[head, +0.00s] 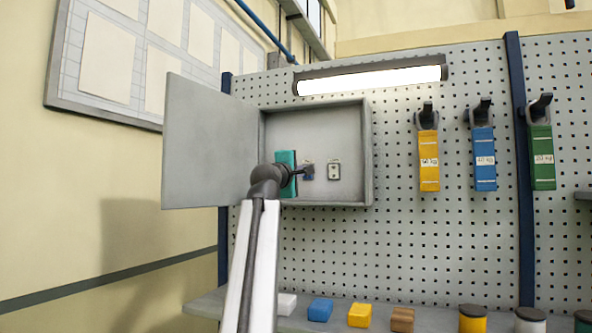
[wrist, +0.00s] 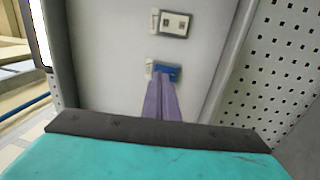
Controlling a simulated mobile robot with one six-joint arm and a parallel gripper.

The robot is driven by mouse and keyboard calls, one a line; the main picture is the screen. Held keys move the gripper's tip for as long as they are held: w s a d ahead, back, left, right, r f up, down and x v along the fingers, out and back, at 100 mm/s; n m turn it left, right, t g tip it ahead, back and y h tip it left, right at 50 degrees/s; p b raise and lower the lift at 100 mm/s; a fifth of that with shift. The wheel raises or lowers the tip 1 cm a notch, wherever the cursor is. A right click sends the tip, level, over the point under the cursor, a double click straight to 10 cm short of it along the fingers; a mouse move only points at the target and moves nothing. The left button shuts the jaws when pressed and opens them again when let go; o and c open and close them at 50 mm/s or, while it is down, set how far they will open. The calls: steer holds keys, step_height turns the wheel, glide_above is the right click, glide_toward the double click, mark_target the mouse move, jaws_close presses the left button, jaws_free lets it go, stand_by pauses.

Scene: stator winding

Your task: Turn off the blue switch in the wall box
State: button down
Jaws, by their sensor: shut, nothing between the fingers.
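The grey wall box (head: 318,125) hangs open on the pegboard, its door swung out to the left. The blue switch (wrist: 170,71) is on its back panel. In the head view the blue switch (head: 308,177) is partly hidden by my gripper. My gripper (head: 309,169) reaches into the box from the left, its teal body by the box's left side. In the wrist view its purple fingers (wrist: 161,82) are shut together with nothing between them, tips right at the blue switch and covering its lower part. I cannot tell whether they touch it or which way the switch is set.
A pale switch plate (head: 334,169) sits right of the blue switch; it also shows in the wrist view (wrist: 174,24). The open door (head: 208,145) stands left of my arm. Yellow, blue and green hanging blocks (head: 429,160) are to the right. Coloured blocks stand on the shelf below.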

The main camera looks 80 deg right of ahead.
steer(key=shift+p+x, duration=0.5)
steer(key=shift+x, duration=1.4)
